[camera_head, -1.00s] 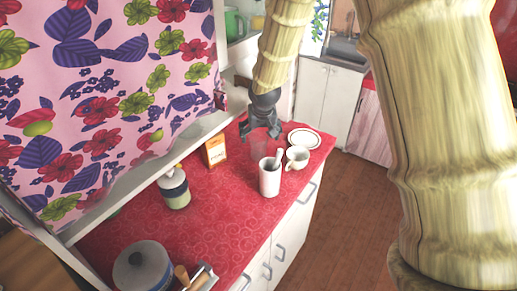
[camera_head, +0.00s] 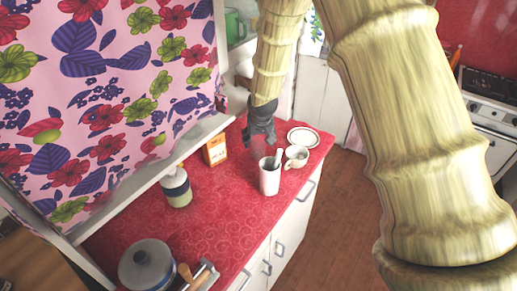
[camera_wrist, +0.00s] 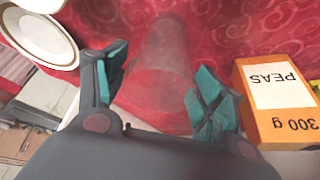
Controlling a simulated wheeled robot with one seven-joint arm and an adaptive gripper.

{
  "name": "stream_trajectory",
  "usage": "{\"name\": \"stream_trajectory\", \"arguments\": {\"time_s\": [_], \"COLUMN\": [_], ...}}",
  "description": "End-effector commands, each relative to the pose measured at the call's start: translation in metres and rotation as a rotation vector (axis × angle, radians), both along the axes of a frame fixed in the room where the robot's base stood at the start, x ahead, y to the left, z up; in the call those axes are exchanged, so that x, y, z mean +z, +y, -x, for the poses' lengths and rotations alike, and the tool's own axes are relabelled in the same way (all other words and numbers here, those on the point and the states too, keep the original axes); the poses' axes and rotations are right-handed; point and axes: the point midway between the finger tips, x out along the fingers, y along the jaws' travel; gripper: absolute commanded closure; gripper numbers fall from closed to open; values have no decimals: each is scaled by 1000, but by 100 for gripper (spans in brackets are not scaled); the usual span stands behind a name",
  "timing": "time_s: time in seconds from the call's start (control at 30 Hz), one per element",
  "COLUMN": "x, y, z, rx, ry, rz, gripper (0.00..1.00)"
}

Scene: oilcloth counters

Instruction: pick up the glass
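The glass (camera_wrist: 160,62) is clear and hard to see against the red cloth. In the wrist view it stands between my gripper's two teal-padded fingers (camera_wrist: 161,82), with a gap to the fingers on each side. In the head view the glass shows only as a faint shape (camera_head: 257,151) just below my gripper (camera_head: 262,138). My gripper is open, with nothing held. Its fingers partly hide the glass in the head view.
An orange peas box (camera_wrist: 277,100) stands close to the right finger in the wrist view. A white plate (camera_head: 303,137), a cup (camera_head: 297,157) and a white tumbler with a spoon (camera_head: 269,179) are nearby.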

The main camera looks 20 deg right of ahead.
Motion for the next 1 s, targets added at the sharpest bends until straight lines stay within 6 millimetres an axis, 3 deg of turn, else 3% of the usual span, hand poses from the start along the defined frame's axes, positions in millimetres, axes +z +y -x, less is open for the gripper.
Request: {"name": "stream_trajectory", "arguments": {"time_s": [0.03, 0.17, 0.53, 1.0], "x": [0, 0, 7, 81], "y": [0, 0, 0, 0], "z": [0, 0, 0, -1], "rx": [0, 0, 0, -1], "ry": [0, 0, -1, -2], "rz": [0, 0, 0, -1], "gripper": [48, 69, 69, 69]}}
